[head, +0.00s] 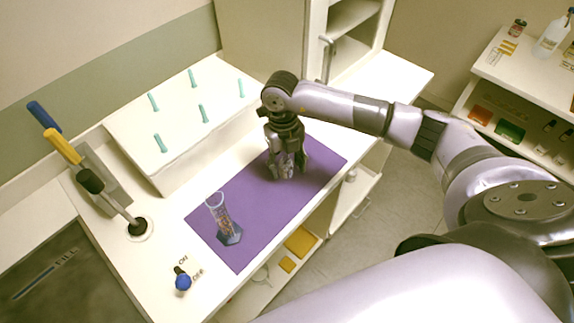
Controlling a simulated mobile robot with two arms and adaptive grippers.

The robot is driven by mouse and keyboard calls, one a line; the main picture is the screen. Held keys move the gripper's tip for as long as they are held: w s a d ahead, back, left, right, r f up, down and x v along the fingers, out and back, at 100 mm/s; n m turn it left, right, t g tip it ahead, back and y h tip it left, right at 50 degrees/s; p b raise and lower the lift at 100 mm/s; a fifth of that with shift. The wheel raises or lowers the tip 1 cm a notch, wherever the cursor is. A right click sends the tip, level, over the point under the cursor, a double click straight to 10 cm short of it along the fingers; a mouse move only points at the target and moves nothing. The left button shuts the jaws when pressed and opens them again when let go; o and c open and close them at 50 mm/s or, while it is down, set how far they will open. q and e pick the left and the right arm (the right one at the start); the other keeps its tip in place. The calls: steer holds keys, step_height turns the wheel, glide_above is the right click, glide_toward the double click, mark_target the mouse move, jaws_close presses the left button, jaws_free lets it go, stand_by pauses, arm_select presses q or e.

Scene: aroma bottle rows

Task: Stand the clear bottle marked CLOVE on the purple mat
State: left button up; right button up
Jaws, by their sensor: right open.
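The purple mat (262,208) lies on the white counter. My right gripper (287,168) points down over the far right part of the mat. Its fingers are open around a small clear object (284,163), which looks like a bottle standing on the mat. The fingers hide much of it, and no CLOVE marking can be read. I cannot tell whether the fingers touch it. My left gripper is not in view.
A clear cylinder (218,215) with a blue base stands on the mat's near left part. Behind is a white pegboard (180,120) with several teal pegs. Blue and yellow tap handles (65,147) and a blue knob (183,282) are at left. The mat's middle is clear.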

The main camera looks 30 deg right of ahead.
mark_target(284, 158)
steer(key=r+b, duration=0.1)
steer(key=r, duration=0.2)
steer(key=w+r+b, duration=0.1)
steer(key=r, duration=0.3)
steer(key=r+b, duration=0.1)
steer(key=r, duration=0.2)
steer(key=shift+w+r, duration=0.25)
steer(key=shift+r, duration=0.5)
